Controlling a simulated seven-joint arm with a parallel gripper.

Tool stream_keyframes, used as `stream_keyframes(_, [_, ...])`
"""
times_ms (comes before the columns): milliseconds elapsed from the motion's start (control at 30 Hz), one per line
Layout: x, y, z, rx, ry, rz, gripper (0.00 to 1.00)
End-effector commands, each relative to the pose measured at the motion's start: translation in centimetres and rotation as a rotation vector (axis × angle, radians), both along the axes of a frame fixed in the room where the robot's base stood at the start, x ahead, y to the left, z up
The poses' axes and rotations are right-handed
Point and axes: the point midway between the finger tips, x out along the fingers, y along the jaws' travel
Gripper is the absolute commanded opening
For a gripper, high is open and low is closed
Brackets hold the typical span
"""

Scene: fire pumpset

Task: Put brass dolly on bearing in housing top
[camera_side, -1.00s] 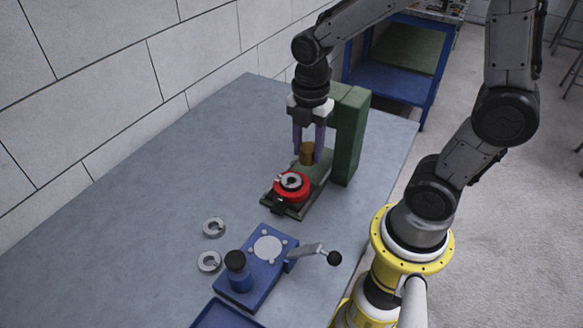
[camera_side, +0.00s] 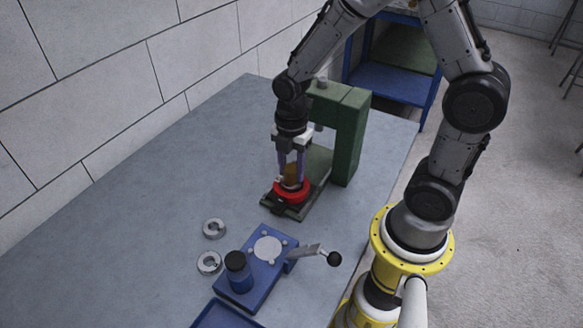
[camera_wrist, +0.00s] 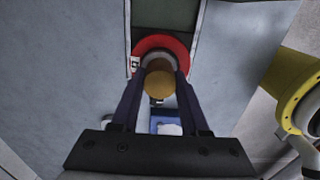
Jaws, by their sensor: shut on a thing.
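The brass dolly (camera_side: 291,172) is a short gold-brown cylinder, upright between the two purple fingers of my gripper (camera_side: 291,175). My gripper is shut on it, and the wrist view shows the dolly's round top (camera_wrist: 159,84) between the fingertips. The red housing (camera_side: 292,194) stands on the green press base, directly below the dolly. In the wrist view the red housing (camera_wrist: 150,46) rings a grey bearing (camera_wrist: 158,60) under the dolly. The dolly is over the bearing; whether it touches cannot be told, because the fingers and dolly hide the contact.
The green press frame (camera_side: 350,135) rises just behind and right of my gripper. A blue fixture (camera_side: 262,262) with a black-knobbed lever (camera_side: 334,258) sits in front. Two grey rings (camera_side: 214,228) lie to its left. The left part of the table (camera_side: 130,230) is clear.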

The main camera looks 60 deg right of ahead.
Motion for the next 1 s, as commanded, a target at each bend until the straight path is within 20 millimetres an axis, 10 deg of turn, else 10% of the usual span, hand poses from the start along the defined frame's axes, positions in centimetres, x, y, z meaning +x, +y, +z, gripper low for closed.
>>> stream_keyframes(133, [0.0, 0.0, -0.3, 0.0, -0.001, 0.0, 0.0])
stream_keyframes(167, [0.0, 0.0, -0.3, 0.0, 0.0, 0.0, 0.48])
stream_keyframes(300, [0.0, 0.0, -0.3, 0.0, 0.0, 0.0, 0.73])
stream_keyframes(667, [0.0, 0.0, 0.0, 0.0, -0.002, 0.0, 0.75])
stream_keyframes(1000, [0.2, 0.0, 5.7, -0.001, -0.009, 0.0, 0.75])
